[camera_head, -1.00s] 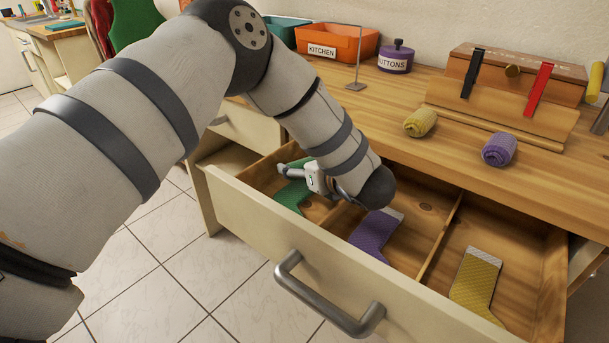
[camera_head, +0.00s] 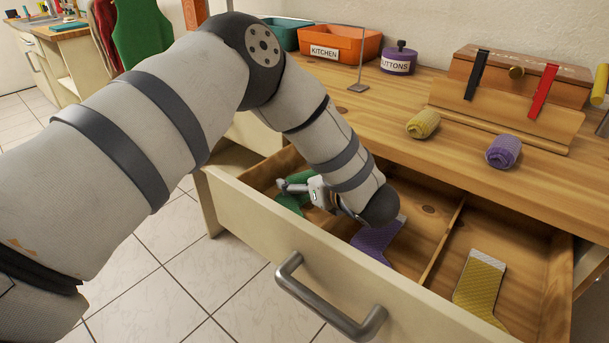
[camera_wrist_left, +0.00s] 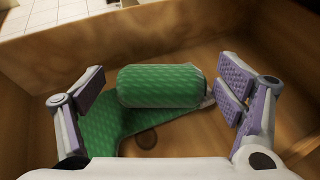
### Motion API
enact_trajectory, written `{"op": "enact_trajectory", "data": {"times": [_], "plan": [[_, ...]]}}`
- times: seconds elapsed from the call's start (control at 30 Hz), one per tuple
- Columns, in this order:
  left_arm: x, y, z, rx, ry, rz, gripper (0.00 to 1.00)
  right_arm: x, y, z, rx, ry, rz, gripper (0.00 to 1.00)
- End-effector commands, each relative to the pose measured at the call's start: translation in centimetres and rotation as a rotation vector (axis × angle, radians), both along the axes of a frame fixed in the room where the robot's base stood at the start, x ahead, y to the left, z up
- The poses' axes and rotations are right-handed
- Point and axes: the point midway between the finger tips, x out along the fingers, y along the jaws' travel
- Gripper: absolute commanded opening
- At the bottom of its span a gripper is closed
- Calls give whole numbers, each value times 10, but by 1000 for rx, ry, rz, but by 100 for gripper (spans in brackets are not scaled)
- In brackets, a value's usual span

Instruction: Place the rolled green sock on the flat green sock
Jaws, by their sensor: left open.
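The rolled green sock (camera_wrist_left: 160,85) lies on the flat green sock (camera_wrist_left: 108,125) in the left wrist view, inside the drawer's left compartment. My left gripper (camera_wrist_left: 165,84) is open, with one finger on each side of the roll and a gap to both. In the head view my left gripper (camera_head: 297,186) reaches down into that compartment. The flat green sock (camera_head: 292,203) shows only in part there, behind the gripper. I cannot tell the roll apart clearly in the head view. My right gripper is not in view.
The open drawer (camera_head: 250,215) also holds a flat purple sock (camera_head: 378,238) and a flat yellow sock (camera_head: 480,285) in separate compartments. A rolled yellow sock (camera_head: 423,124) and a rolled purple sock (camera_head: 504,151) rest on the worktop. Drawer walls surround the gripper closely.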

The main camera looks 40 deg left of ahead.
Motion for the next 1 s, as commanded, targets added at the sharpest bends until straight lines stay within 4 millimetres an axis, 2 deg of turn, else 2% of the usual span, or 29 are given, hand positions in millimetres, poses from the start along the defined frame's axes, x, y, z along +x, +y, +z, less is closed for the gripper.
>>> {"op": "enact_trajectory", "data": {"times": [0.2,0.4,0.53,0.9,1.0], "plan": [[-24,-51,26,1,-3,-6,86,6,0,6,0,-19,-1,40],[-41,-82,40,1,-2,-3,86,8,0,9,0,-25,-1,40],[-45,-89,42,1,0,-1,86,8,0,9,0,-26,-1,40],[-45,-89,42,1,0,0,86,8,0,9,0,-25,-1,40],[-45,-80,46,16,5,3,86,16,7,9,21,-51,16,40]]}}
